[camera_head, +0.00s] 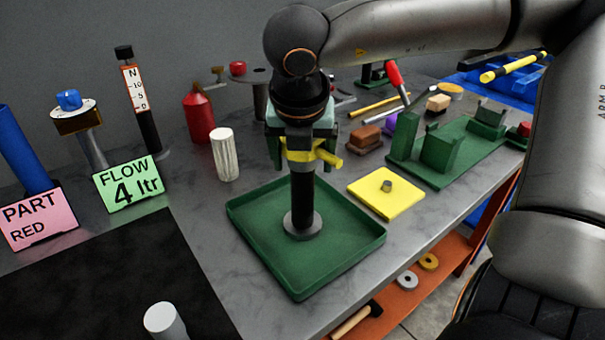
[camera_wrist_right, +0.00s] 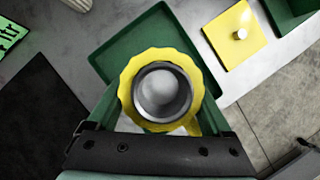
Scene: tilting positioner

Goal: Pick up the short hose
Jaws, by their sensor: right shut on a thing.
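The short hose (camera_head: 302,200) appears to be the black upright tube with a yellow scalloped collar near its top and a grey round flange at its lower end. My right gripper (camera_head: 302,150) comes down from above and is shut on it around the yellow collar. In the right wrist view the yellow collar (camera_wrist_right: 128,85) and the hose's grey open end sit between the fingers. The flange shows over the green tray (camera_head: 335,283); I cannot tell whether it touches the tray floor. My left gripper is not in view.
A pale ribbed cylinder (camera_head: 224,155) and a red bottle (camera_head: 198,116) stand behind left. A yellow plate with a peg (camera_head: 392,203) lies right of the tray, and a green fixture (camera_head: 440,150) stands beyond. A black mat (camera_head: 110,275) covers the left front.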

